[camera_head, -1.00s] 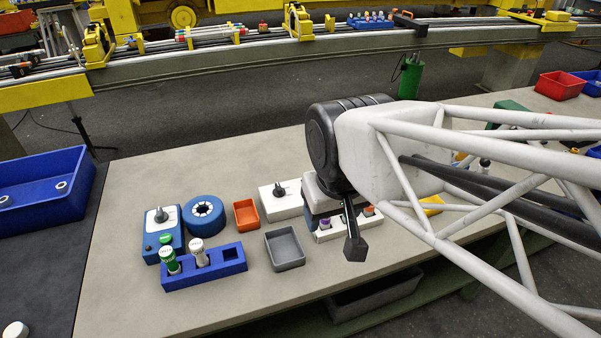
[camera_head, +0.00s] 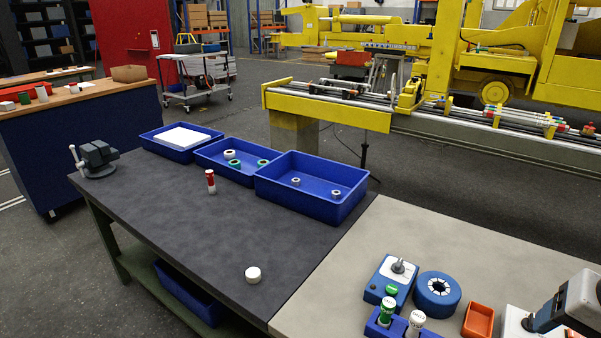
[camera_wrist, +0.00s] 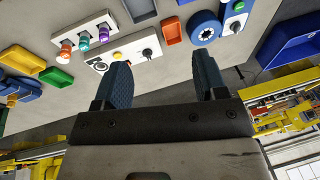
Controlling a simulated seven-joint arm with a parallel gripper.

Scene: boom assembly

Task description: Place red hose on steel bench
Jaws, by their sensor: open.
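A short red-and-white cylinder (camera_head: 210,182), which looks like the red hose, stands upright on the dark grey bench (camera_head: 190,225) in the head view. That bench is probably the steel bench. The cylinder is clear of the blue bins behind it. My gripper (camera_wrist: 162,65) shows in the wrist view with its two blue pads wide apart and nothing between them. It is over the light grey bench, away from the cylinder. In the head view only part of my arm shows at the lower right edge, and the fingertips cannot be made out.
Blue bins (camera_head: 360,202) line the dark bench's back edge. A vise (camera_head: 97,160) stands at its left end and a white cap (camera_head: 253,274) near its front. On the light bench are a blue ring (camera_head: 437,294), an orange tray (camera_head: 478,321) and a holder with green and white cylinders.

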